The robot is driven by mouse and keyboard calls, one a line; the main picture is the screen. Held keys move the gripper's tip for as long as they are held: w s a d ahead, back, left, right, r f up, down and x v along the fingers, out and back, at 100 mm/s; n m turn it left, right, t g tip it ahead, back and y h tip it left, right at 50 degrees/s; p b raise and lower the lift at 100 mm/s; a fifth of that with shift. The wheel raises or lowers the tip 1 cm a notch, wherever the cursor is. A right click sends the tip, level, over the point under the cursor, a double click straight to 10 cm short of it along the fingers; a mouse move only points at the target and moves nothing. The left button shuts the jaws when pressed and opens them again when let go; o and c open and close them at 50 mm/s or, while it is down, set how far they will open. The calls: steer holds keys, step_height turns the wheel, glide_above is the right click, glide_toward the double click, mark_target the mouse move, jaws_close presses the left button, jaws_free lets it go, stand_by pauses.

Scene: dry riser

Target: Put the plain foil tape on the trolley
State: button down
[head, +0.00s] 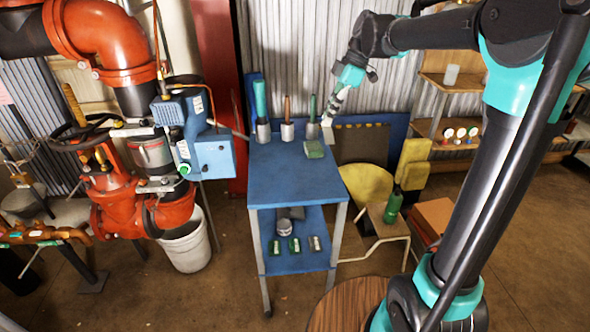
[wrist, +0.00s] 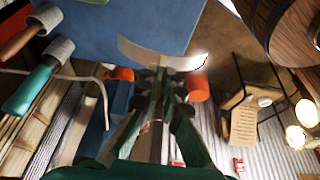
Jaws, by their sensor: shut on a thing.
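My gripper (head: 333,118) is above the right back edge of the blue trolley (head: 290,180), fingers pointing down. It is shut on a pale grey curved piece, which looks like the plain foil tape (head: 327,135). In the wrist view the tape (wrist: 150,53) shows as a pale band across the fingertips (wrist: 162,80), and the trolley's blue top (wrist: 95,30) lies beyond it. I cannot tell from these frames whether the tape touches the trolley top. The far side of the tape is hidden.
A green block (head: 313,149) lies on the trolley top close to the tape. The front of the top is clear. The lower shelf (head: 305,258) holds small items. Red pipework (head: 130,190) stands left.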

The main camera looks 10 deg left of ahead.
steer(key=shift+s+a, duration=0.15)
steer(key=shift+s, duration=0.05)
step_height(320, 180, down, 20)
steer(key=shift+r, duration=0.25)
steer(key=c, duration=1.9)
jaws_free()
steer(key=shift+o, duration=0.9)
steer(key=v, duration=1.2)
steer(key=s+d+f+m+t+h, duration=0.2)
steer(key=s+d+f+m, duration=0.5)
steer(key=s+d+m, duration=0.2)
steer(key=s+d+f+m+t+h, duration=0.2)
steer(key=s+d+f+m+t, duration=0.1)
steer(key=s+d+f+m, duration=0.4)
steer(key=s+d+m, duration=0.2)
steer(key=s+m, duration=0.2)
steer(key=m, duration=0.1)
steer(key=shift+s+d+f, duration=0.15)
steer(key=shift+s+f, duration=0.2)
steer(key=shift+f, duration=0.05)
